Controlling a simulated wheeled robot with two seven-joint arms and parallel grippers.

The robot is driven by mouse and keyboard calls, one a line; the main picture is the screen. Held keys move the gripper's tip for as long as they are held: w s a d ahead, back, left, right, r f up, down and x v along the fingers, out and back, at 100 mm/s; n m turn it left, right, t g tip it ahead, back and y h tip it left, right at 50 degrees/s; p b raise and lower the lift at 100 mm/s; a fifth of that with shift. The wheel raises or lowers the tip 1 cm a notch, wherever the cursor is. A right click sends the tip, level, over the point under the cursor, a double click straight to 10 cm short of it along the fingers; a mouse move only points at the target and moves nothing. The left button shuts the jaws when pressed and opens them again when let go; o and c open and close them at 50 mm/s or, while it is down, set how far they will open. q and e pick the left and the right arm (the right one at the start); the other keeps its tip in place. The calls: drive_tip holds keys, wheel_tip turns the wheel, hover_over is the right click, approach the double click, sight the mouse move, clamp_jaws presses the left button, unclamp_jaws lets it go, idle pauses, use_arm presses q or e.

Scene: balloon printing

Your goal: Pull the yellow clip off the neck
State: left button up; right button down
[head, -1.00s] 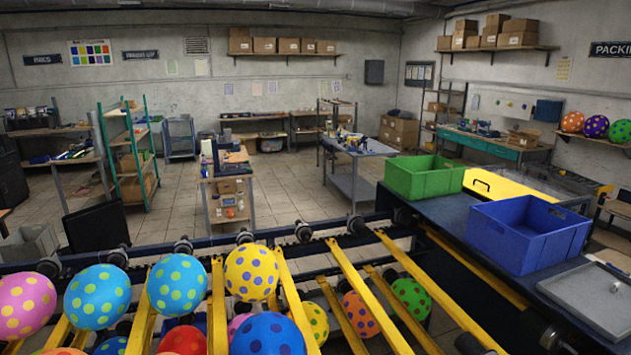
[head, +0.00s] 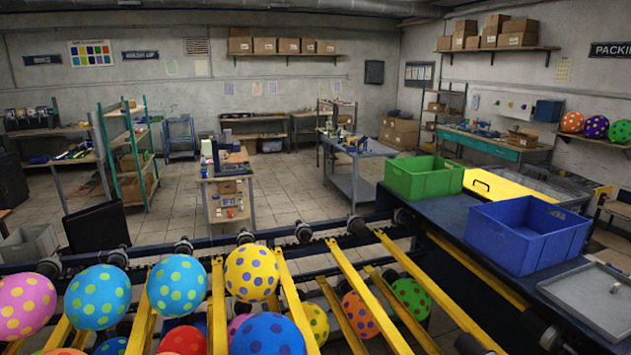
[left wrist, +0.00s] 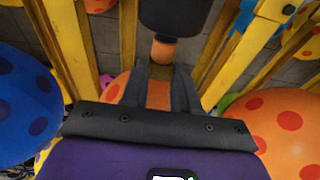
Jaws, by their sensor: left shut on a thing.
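My left gripper (left wrist: 160,75) shows only in the left wrist view, its two dark fingers reaching away from a dark palm bar. The fingers are shut at an orange neck (left wrist: 163,50), which meets the lower end of a black cylinder (left wrist: 175,15). The yellow clip is not clearly visible; what the fingers hold is mostly hidden between their tips. An orange balloon (left wrist: 155,95) shows between and behind the fingers. My right gripper is in neither view.
Yellow rails (head: 335,262) run below, with dotted balloons among them, including a yellow one (head: 251,272) and a blue one (head: 267,335). At right a green crate (head: 424,180) and a blue crate (head: 528,235) stand on a dark table, beside a grey tray (head: 590,305).

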use_arm(q)
drive_tip(key=shift+r+p, duration=2.65)
drive_tip(key=shift+r, duration=2.3)
drive_tip(key=shift+f, duration=0.1)
